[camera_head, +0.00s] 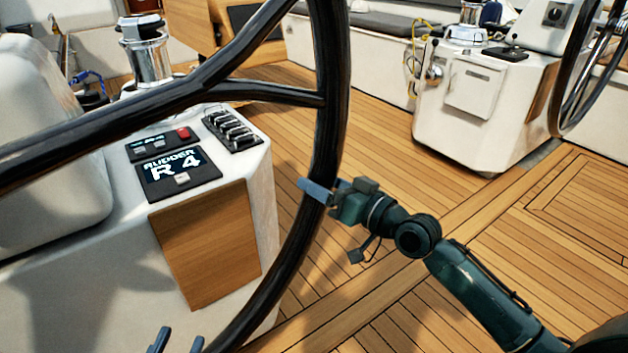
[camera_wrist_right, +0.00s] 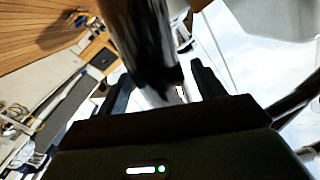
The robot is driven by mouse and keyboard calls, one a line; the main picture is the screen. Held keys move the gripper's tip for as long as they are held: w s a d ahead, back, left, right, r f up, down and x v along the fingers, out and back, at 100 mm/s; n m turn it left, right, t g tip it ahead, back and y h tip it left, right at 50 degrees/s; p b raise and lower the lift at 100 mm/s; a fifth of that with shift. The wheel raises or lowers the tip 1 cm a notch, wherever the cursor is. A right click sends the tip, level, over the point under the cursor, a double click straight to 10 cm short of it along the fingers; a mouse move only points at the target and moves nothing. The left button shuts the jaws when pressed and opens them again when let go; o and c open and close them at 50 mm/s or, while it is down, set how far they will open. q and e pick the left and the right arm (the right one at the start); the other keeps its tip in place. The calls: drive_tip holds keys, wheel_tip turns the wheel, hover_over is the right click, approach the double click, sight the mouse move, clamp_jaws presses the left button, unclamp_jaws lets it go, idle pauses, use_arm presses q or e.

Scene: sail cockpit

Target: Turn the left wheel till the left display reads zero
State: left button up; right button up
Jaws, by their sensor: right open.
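The left wheel (camera_head: 331,90) is a large black rim with spokes that fills the left and middle of the head view. The left display (camera_head: 178,172) on the white console reads "RUDDER R 4". My right gripper (camera_head: 318,194) is at the right side of the rim, open, with one finger showing in front of it. In the right wrist view the dark rim (camera_wrist_right: 146,40) passes between the two spread fingers; contact cannot be told. My left gripper (camera_head: 176,343) shows only its two parted fingertips at the bottom edge, left of the lower rim, and holds nothing visible.
A small panel with a red button (camera_head: 184,134) and a row of switches (camera_head: 232,131) sit by the display. A winch (camera_head: 148,58) stands behind. A second console (camera_head: 480,100) and another wheel (camera_head: 578,75) are at the right. The teak deck (camera_head: 400,150) between is clear.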

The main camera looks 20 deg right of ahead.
use_arm(q)
drive_tip(key=shift+s+d, duration=0.1)
drive_tip(key=shift+d, duration=0.05)
use_arm(e)
drive_tip(key=shift+x, duration=1.4)
